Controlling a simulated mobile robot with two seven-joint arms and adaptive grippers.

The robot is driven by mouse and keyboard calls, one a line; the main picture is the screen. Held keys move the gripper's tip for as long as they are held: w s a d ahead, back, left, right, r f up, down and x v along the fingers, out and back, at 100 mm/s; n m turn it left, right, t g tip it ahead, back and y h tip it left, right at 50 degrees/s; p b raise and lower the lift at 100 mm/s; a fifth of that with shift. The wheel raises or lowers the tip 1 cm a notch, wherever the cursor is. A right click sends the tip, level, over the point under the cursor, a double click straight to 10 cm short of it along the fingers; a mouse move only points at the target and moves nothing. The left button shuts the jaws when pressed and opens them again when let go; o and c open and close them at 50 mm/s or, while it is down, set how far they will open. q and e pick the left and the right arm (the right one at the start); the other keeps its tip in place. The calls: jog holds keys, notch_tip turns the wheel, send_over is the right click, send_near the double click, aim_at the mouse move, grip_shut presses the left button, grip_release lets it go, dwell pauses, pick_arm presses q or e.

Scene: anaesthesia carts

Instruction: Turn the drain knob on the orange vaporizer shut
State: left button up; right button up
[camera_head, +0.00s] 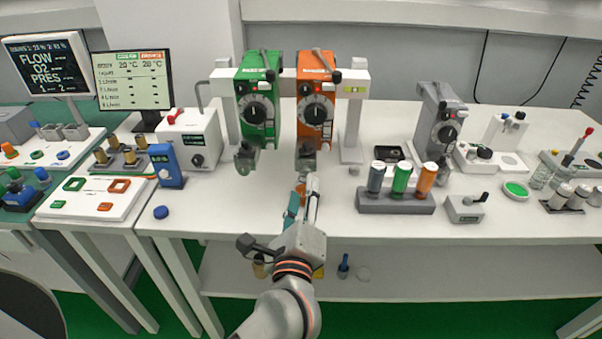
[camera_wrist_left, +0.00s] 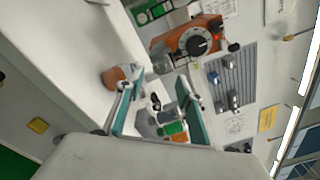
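The orange vaporizer (camera_head: 316,85) stands upright on the white rail beside the green one, its black dial facing me. It also shows tilted in the left wrist view (camera_wrist_left: 183,38). Its grey lower fitting (camera_head: 306,152) hangs under the body; the drain knob cannot be clearly told apart there. My left gripper (camera_head: 303,198) is below and in front of this fitting, pointing toward it. In the left wrist view its two teal fingers (camera_wrist_left: 157,103) are spread apart, with nothing held between them. A brown-orange round piece (camera_wrist_left: 113,77) shows near one finger. My right gripper is not in view.
The green vaporizer (camera_head: 257,90) is close on the left. A rack (camera_head: 395,203) with grey, green and orange bottles stands right of my gripper. A blue device (camera_head: 166,165) and blue cap (camera_head: 161,212) are at left. The table front around my gripper is clear.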

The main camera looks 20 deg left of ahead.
aim_at(305, 174)
pick_arm(q)
jog(key=x, duration=0.4)
jog(key=shift+p, duration=0.35)
jog(key=shift+w+a, duration=0.15)
jog(key=shift+w, duration=0.5)
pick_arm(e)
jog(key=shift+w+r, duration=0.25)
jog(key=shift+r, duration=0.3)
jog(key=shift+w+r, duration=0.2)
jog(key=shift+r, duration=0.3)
pick_arm(q)
jog(key=c, duration=1)
grip_shut()
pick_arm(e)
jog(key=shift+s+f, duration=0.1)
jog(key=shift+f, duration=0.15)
